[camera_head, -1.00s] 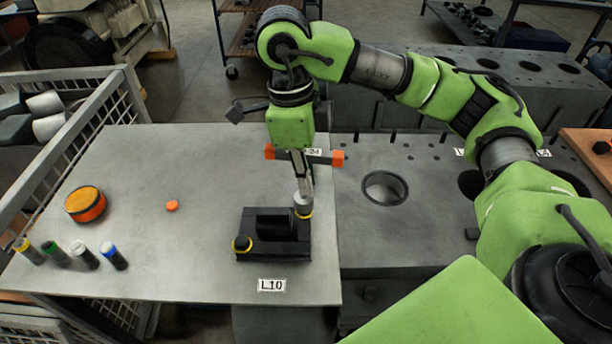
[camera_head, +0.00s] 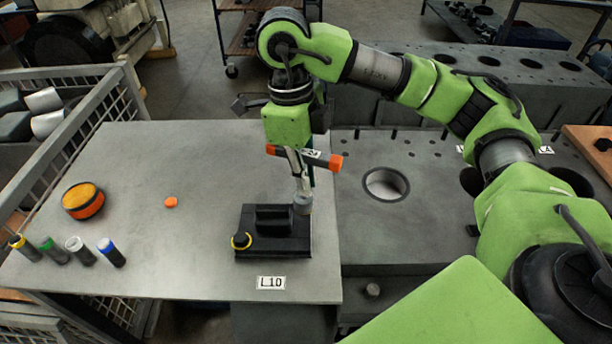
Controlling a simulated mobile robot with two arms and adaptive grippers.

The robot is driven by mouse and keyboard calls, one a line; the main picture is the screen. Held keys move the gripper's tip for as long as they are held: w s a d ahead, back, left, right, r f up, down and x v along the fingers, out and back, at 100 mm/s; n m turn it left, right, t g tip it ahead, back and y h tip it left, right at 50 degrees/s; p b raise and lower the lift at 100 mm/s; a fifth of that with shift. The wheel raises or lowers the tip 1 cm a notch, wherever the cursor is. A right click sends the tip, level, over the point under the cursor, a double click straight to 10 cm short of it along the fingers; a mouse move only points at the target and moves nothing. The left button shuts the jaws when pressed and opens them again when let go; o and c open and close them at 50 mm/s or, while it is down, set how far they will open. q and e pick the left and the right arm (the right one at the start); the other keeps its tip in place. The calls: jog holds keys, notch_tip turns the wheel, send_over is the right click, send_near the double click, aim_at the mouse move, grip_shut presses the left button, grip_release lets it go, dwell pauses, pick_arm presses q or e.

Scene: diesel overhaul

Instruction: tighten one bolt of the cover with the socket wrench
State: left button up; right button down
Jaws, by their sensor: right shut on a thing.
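The black cover (camera_head: 274,243) lies on the grey plate near the label L10, with a raised block on top. A bolt (camera_head: 240,240) with a yellow ring stands at its left front corner. My right gripper (camera_head: 301,163) points down and is shut on the socket wrench (camera_head: 335,162), which has orange ends on its crossbar. The wrench's grey socket (camera_head: 302,204) is over the cover's right back corner. Whatever is under the socket there is hidden, and I cannot tell whether they touch. My left gripper is not in view.
An orange-yellow round tin (camera_head: 83,201), a small orange disc (camera_head: 171,202) and several colour-capped cylinders (camera_head: 112,253) stand on the plate's left part. A mesh-sided cage (camera_head: 62,150) borders the left. A grey engine block (camera_head: 432,224) with a large bore is at the right.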

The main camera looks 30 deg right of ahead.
jog(key=m, duration=0.5)
jog(key=shift+y, duration=0.3)
jog(key=m, duration=0.2)
jog(key=shift+m, duration=0.4)
jog(key=m+p, duration=0.1)
jog(key=m, duration=0.3)
jog(key=shift+w+a+y, duration=0.1)
jog(key=shift+y, duration=0.3)
jog(key=m, duration=0.3)
jog(key=shift+f, duration=0.1)
jog(key=c, duration=2.8)
grip_release()
jog(key=shift+a+n, duration=0.1)
jog(key=shift+n, duration=0.2)
grip_shut()
jog(key=shift+r+p, duration=1.15)
jog(key=shift+r, duration=0.65)
